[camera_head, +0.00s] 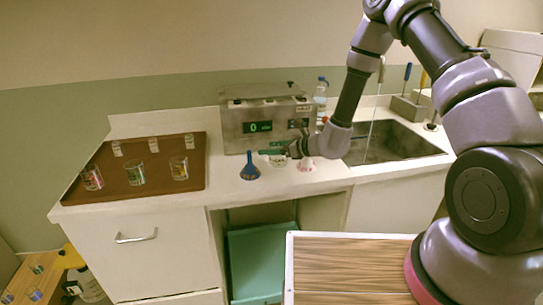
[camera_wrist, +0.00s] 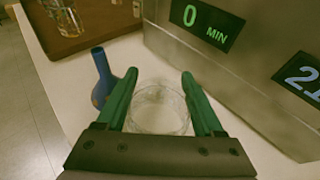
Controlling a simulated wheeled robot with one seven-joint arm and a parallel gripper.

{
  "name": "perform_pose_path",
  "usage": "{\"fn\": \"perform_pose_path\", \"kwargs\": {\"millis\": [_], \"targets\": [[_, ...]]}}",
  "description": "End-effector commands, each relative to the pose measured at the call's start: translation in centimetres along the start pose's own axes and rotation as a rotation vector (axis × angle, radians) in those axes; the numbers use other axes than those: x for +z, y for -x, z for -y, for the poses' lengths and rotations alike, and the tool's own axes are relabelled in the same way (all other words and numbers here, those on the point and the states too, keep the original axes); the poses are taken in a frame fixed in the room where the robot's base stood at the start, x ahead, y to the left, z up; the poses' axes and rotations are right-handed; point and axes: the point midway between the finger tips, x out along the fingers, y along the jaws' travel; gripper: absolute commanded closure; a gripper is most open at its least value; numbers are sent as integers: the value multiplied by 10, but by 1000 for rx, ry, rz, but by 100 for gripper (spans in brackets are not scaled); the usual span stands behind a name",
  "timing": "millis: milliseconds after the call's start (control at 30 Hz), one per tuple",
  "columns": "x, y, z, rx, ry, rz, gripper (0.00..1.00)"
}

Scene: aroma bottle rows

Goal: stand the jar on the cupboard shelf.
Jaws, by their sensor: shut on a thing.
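A clear round glass jar (camera_wrist: 158,112) is between the green fingers of my gripper (camera_wrist: 158,85) in the wrist view, and the fingers are shut on it. In the head view the jar (camera_head: 277,161) shows as a small pale vessel at the counter, in front of the grey device. My gripper (camera_head: 278,152) reaches it from the right. I cannot tell whether the jar touches the counter. Below the counter is the open cupboard, with a teal shelf (camera_head: 255,262) inside; part of the cupboard is hidden by a wood-topped surface in front.
A blue flask (camera_head: 250,168) stands just left of the jar. The grey device (camera_head: 265,120) with a lit display is close behind. A brown tray (camera_head: 140,192) with several glasses is at left.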

Motion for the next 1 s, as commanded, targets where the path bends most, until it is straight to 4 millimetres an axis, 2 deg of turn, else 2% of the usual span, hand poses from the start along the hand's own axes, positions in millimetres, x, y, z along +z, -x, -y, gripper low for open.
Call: {"fn": "perform_pose_path", "kwargs": {"millis": [33, 167, 567, 600, 1000], "targets": [[-9, -3, 0, 0, -4, -2, 99], [-22, -8, 0, 0, -3, -1, 99], [-26, -10, 0, -1, -1, 0, 99], [-26, -9, 0, -1, 0, 0, 19], [-23, -6, 1, -1, -1, -1, 18]]}}
